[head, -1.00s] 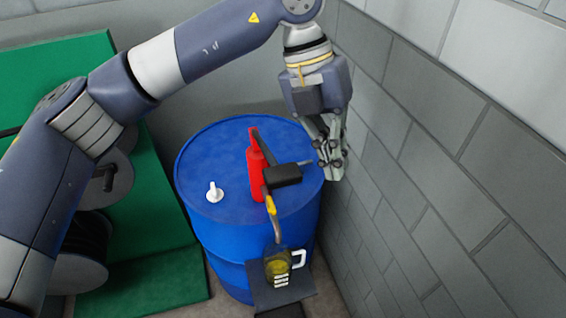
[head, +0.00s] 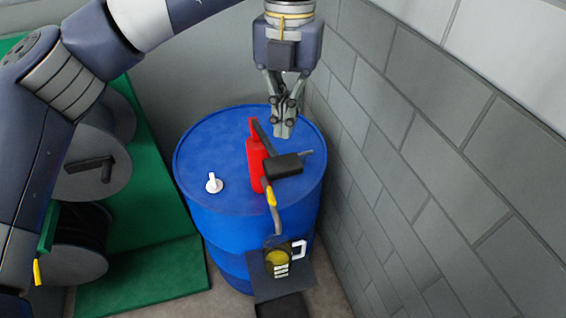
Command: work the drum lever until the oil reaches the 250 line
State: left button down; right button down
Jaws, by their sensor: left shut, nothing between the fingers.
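The blue drum (head: 205,160) stands upright beside the block wall. A red hand pump (head: 254,158) stands on its lid, with a dark lever arm and a black block (head: 283,166) at its right. A spout with a yellow collar (head: 271,197) curves down from the pump to a clear jug (head: 278,257) with a white handle. The jug holds yellowish oil; its marks are too small to read. My left gripper (head: 283,130) is shut and empty, above the back right of the lid, behind the lever and apart from it. My right gripper is not in view.
A dark shelf (head: 258,283) carries the jug at the drum's front. A white cap (head: 213,183) sits on the lid's left. A green stand (head: 150,275) with grey reels (head: 85,245) is at left. The grey block wall (head: 440,180) closes off the right side.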

aim_at(284, 161)
pick_arm(q)
jog(key=shift+s+a+f+b, duration=0.15)
jog(key=shift+f+b, duration=0.75)
jog(key=shift+f, duration=0.65)
jog(key=shift+s+d+f+b, duration=0.15)
jog(key=shift+f+b, duration=0.75)
jog(key=shift+f, duration=0.65)
jog(key=shift+a, duration=0.1)
notch_tip(284, 161, down, 4)
jog(key=b, duration=0.3)
jog(key=shift+s+f+b, duration=0.1)
jog(key=shift+b, duration=0.2)
jog(key=w, duration=0.1)
jog(key=w+p, duration=0.1)
jog(key=w+r+p, duration=0.1)
jog(key=shift+d+r, duration=0.1)
jog(key=shift+d, duration=0.3)
